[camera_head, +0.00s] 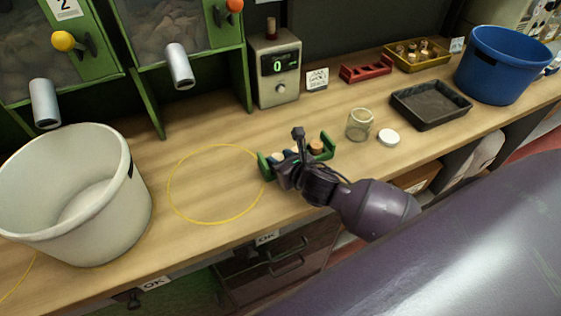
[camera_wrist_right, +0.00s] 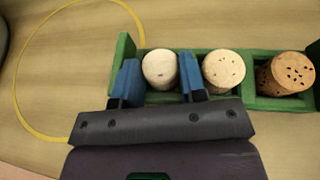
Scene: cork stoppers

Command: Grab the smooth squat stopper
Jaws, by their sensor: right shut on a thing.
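A green rack (camera_wrist_right: 221,100) stands on the wooden bench and holds three cork stoppers in a row. The leftmost stopper (camera_wrist_right: 160,66) is pale with a nearly smooth top. The middle stopper (camera_wrist_right: 223,68) is pale with a few dark specks. The rightmost stopper (camera_wrist_right: 290,72) is browner with many dark pits, and it also shows in the head view (camera_head: 316,146). My right gripper (camera_wrist_right: 160,80) is at the rack with its blue fingers on either side of the leftmost stopper, shut on it. The stopper is still within the rack's row. My left gripper is not in view.
A glass jar (camera_head: 359,124) and its white lid (camera_head: 389,137) are right of the rack. A black tray (camera_head: 431,102), a blue bucket (camera_head: 503,66) and a red rack (camera_head: 366,68) lie beyond. A white bucket (camera_head: 128,202) stands left. The yellow ring (camera_head: 169,190) is empty.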

